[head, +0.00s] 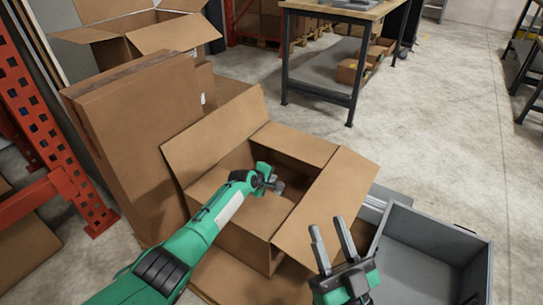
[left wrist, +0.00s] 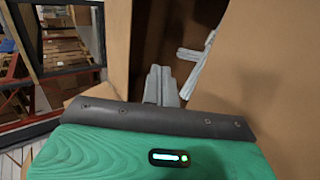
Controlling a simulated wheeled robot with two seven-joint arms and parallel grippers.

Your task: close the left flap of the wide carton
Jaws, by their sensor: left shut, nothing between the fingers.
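The wide carton (head: 245,245) stands open in the middle of the head view. Its left flap (head: 212,132) is raised and leans outward on the left side. Its right flap (head: 326,203) slopes outward on the right. My left gripper (head: 277,186) is over the carton's opening, to the right of the left flap and apart from it. Its fingers are together and empty in the left wrist view (left wrist: 161,86). My right gripper (head: 328,228) is near the right flap, its two fingers apart with nothing between them. Part of the opening is hidden by my left arm.
A tall closed carton (head: 135,130) stands close on the left, with another open carton (head: 150,38) behind it. A grey bin (head: 430,250) is at the right. A workbench (head: 335,60) stands at the back.

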